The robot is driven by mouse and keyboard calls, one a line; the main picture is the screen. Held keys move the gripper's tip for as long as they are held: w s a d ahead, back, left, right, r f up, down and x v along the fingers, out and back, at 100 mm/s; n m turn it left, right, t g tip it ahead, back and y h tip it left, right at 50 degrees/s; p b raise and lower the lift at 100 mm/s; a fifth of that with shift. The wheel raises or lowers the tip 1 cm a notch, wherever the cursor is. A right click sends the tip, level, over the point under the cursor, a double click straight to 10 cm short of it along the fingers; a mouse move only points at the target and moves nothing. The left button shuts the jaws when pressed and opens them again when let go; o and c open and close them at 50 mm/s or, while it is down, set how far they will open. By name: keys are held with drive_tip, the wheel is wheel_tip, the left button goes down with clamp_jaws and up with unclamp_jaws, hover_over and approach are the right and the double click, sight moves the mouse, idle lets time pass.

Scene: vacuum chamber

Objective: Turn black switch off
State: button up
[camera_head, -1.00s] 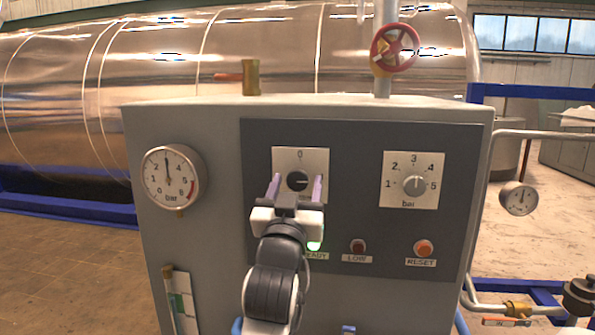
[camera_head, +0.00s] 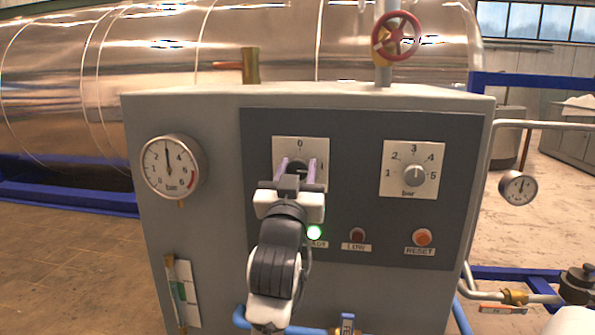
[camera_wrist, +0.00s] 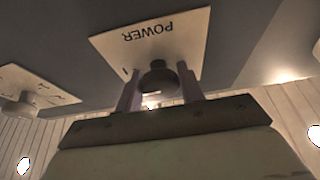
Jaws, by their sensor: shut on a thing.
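The black switch (camera_head: 298,166) is a round knob on a white plate (camera_head: 318,147) marked 0 at the top and 1 at the right. In the wrist view the plate reads POWER and the black switch (camera_wrist: 157,78) stands out from it. My gripper (camera_head: 298,170) reaches the knob from the front, with its two pale purple fingers on either side of it. It is shut on the switch; the wrist view shows the fingers (camera_wrist: 159,88) flanking it. The fingers partly hide the knob, and its pointer direction cannot be told.
A grey bar selector knob (camera_head: 414,175) is to the right on the same panel. A pressure gauge (camera_head: 170,168) is at the left. A red valve wheel (camera_head: 396,36) stands above.

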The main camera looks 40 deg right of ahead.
drive_tip(key=shift+n, duration=0.4)
drive_tip(key=n+t+y, duration=0.1)
drive_tip(key=n, duration=0.1)
drive_tip(key=n+t+y, duration=0.1)
drive_tip(key=n, duration=0.2)
drive_tip(key=shift+s+n+p, duration=0.1)
drive_tip(key=shift+n+p, duration=0.2)
drive_tip(key=shift+p, duration=0.05)
drive_tip(key=n+y, duration=0.1)
drive_tip(key=n, duration=0.2)
drive_tip(key=n+t+y, duration=0.1)
drive_tip(key=n+y, duration=0.1)
drive_tip(key=n, duration=0.1)
drive_tip(key=shift+d, duration=0.1)
drive_tip(key=n+y, duration=0.2)
drive_tip(key=n, duration=0.3)
drive_tip(key=shift+b, duration=0.3)
drive_tip(key=shift+r+n+g+y, duration=0.1)
drive_tip(key=shift+n+g+y, duration=0.35)
drive_tip(key=shift+n, duration=0.8)
drive_tip(key=shift+n+g+y, duration=0.35)
drive_tip(key=shift+n+y, duration=0.1)
drive_tip(key=shift+n, duration=0.8)
drive_tip(key=o, duration=1)
drive_tip(key=shift+c, duration=0.2)
